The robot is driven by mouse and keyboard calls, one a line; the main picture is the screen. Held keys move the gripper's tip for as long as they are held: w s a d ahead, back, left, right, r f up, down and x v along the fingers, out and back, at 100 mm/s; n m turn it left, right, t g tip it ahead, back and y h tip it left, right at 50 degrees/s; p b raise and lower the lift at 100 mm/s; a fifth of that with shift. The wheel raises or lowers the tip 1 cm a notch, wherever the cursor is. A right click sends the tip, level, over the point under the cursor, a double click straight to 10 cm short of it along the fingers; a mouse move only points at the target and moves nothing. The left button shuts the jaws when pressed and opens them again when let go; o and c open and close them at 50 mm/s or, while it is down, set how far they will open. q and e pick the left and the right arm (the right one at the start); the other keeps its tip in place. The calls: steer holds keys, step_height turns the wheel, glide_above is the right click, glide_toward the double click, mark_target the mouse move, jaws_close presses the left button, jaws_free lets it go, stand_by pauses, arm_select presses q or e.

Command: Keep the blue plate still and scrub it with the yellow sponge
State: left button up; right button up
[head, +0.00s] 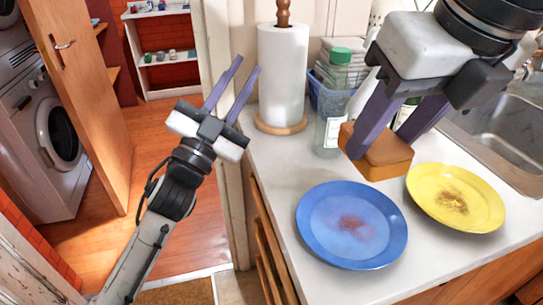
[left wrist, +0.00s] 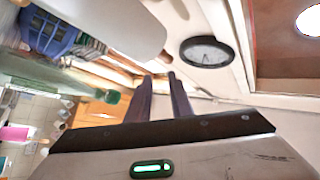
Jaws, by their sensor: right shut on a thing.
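The blue plate (head: 325,245) lies flat on the white counter near its front edge, with a reddish-brown smear at its middle. The orange-yellow sponge (head: 388,168) has a darker brown top. My right gripper (head: 382,145) is shut on the sponge and holds it above the counter, by the far right side of the blue plate. My left gripper (head: 248,64) is open and empty, left of the counter and in front of the paper towel roll, apart from the plate. Its two fingers (left wrist: 160,78) also show apart in the left wrist view, with nothing between them.
A yellow plate (head: 480,188) with a brown smear lies right of the blue one. A paper towel roll (head: 283,75), a green-capped bottle (head: 328,135) and a blue basket (head: 320,92) stand behind. A sink (head: 505,130) is at the right. Counter left of the blue plate is clear.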

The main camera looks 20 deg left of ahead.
arm_select(q)
steer(key=s+d+r+m+h, duration=0.3)
steer(key=d+r+m+h, duration=0.25)
steer(key=r+h, duration=0.35)
step_height(320, 180, up, 10)
steer(key=m+g+h, duration=1.3)
steer(key=m+g, duration=0.7)
steer(key=g, duration=0.3)
glide_above(303, 226)
steer(key=s, duration=0.1)
steer(key=s+d+m+g+y, duration=0.4)
steer(key=s+d+m+g, duration=0.1)
steer(key=s+m+g, duration=0.15)
step_height(303, 226, down, 12)
steer(key=s+d+n+t+y, duration=0.2)
steer(key=d+n+y, duration=0.1)
steer(key=y, duration=0.5)
steer(key=w+a+f+n+t+y, duration=0.5)
steer(key=w+a+f+n+y, duration=0.25)
steer(key=a+f+y, duration=0.4)
steer(key=shift+m+h, duration=0.25)
steer(key=shift+h, duration=0.3)
steer(key=x, duration=1)
steer(key=shift+w+a+f, duration=0.15)
steer(key=shift+f, duration=0.05)
jaws_close()
